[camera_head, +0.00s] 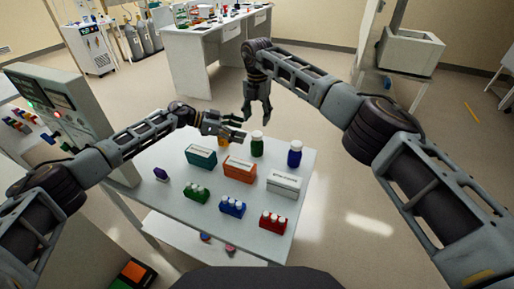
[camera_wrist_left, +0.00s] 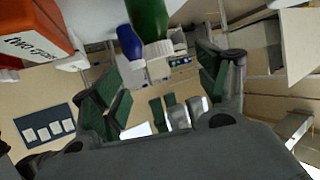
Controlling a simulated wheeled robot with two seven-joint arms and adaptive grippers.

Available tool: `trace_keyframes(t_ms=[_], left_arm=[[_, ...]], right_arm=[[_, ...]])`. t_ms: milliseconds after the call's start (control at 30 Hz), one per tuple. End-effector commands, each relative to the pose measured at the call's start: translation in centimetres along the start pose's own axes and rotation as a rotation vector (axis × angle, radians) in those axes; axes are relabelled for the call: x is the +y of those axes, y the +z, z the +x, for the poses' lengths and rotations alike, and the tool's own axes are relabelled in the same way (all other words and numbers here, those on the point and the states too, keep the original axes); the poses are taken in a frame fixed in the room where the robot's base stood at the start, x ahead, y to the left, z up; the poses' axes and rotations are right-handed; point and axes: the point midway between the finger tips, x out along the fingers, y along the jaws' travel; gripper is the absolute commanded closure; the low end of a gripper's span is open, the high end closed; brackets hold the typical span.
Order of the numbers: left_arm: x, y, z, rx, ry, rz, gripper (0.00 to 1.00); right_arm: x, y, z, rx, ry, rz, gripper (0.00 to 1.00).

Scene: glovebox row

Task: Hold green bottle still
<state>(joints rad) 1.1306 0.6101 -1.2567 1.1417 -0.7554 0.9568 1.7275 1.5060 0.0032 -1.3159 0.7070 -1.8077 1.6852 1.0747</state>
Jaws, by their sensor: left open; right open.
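The green bottle (camera_head: 257,147), with a white cap, stands upright near the back edge of the white table. It also shows at the top of the left wrist view (camera_wrist_left: 148,18), upside down. My left gripper (camera_head: 241,127) is open and empty, just left of the green bottle and apart from it. In the left wrist view its spread fingers (camera_wrist_left: 160,92) have the bottle's cap between and beyond them. My right gripper (camera_head: 257,115) is open and empty, pointing down behind the table's back edge. A blue bottle (camera_head: 295,154) stands to the right of the green one.
A teal box (camera_head: 201,158), an orange box (camera_head: 239,169) and a white box (camera_head: 284,184) stand in front of the bottles. Small vial racks, such as the red one (camera_head: 272,222), stand nearer. Floor right of the table is clear.

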Motion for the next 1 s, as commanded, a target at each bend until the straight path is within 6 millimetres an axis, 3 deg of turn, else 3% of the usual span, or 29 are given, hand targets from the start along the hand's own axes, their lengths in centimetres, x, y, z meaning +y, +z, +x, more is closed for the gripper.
trace_keyframes(t_ms=[533, 1000], left_arm=[[0.1, 6.0, 2.6, 0.001, 0.001, -0.003, 0.26], [0.1, 5.9, 7.4, 0.000, 0.001, -0.001, 0.26]], right_arm=[[0.0, 0.0, 0.0, 0.000, 0.000, 0.000, 0.45], [0.0, 0.0, 0.0, 0.000, 0.000, 0.000, 0.45]])
